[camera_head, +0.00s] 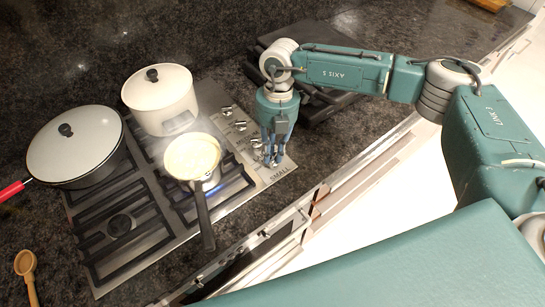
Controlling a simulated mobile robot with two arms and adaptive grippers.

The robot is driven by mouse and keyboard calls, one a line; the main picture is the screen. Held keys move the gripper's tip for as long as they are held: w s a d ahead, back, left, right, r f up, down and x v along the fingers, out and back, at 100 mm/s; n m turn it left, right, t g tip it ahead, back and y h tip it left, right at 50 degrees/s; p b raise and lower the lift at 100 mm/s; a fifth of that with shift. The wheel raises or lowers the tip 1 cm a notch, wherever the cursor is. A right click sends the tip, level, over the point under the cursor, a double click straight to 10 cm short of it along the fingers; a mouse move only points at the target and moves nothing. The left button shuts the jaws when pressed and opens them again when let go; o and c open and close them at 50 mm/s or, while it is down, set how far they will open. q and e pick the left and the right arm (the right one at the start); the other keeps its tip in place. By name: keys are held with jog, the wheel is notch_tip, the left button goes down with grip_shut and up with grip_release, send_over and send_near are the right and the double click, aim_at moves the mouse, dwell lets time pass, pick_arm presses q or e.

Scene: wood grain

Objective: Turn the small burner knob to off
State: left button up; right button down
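The cooktop (103,272) has a column of small metal knobs along its right side, with an upper knob (227,111) and a middle knob (241,126) in plain view. The word SMALL is printed at the lower right corner, just below my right gripper (274,162). That gripper points down over the lowest knob there and largely hides it. Its fingers are close together; I cannot tell whether they touch the knob or how far they are shut. A blue glow shows under the small pan (192,157). My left gripper is not in view.
A white lidded pot (160,98) steams at the back, and a wide lidded pan (75,146) with a red handle stands left. The small pan's dark handle (204,222) reaches over the front edge. A wooden spoon (27,270) lies left. A black appliance (330,101) sits behind my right arm.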

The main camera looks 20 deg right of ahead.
jog(key=shift+s+f, duration=0.15)
jog(key=shift+s, duration=0.1)
